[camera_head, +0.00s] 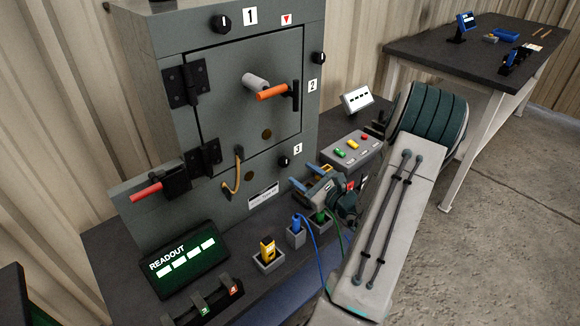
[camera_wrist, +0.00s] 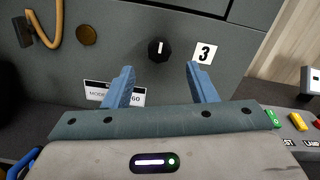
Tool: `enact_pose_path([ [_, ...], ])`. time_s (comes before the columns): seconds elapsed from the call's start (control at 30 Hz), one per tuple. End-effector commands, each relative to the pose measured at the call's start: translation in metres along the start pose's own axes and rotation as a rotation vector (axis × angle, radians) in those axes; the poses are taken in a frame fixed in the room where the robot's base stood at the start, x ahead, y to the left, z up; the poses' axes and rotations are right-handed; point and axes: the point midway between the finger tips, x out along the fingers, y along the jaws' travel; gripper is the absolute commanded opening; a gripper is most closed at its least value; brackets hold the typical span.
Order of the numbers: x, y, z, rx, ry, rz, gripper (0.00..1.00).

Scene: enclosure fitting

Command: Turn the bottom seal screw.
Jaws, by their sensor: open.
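The bottom seal screw, a black round knob (camera_head: 284,161) with a white mark, sits low on the grey cabinet front beside the label 3 (camera_head: 298,149). In the wrist view the knob (camera_wrist: 158,52) lies beyond and between my fingertips, its white mark about upright. My gripper (camera_head: 308,177) is open and empty, with blue fingers pointing at the cabinet just below and in front of the knob. In the wrist view my gripper (camera_wrist: 160,72) has one finger on each side of the knob's line, apart from it.
The cabinet door (camera_head: 235,105) is closed, with an orange handle (camera_head: 272,92). A button box (camera_head: 352,150) stands right of my gripper. Below are a yellow device (camera_head: 267,250) in a holder, a blue plug (camera_head: 296,224) and a readout screen (camera_head: 185,258). A hose (camera_head: 239,170) hangs to the left.

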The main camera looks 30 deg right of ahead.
Motion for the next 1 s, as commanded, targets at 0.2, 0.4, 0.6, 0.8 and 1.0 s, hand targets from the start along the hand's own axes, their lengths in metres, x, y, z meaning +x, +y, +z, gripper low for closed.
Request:
enact_pose_path([
  [0.2, 0.041, 0.001, 0.0, 0.0, -0.001, 0.002, 0.52],
  [0.4, 0.06, 0.001, 0.0, 0.0, -0.001, 0.001, 0.52],
  [0.6, 0.063, 0.001, 0.0, 0.0, 0.0, 0.001, 0.52],
  [0.8, 0.063, 0.001, 0.0, 0.0, 0.0, 0.001, 0.35],
  [1.0, 0.063, 0.0, 0.0, 0.0, 0.0, 0.001, 0.07],
])
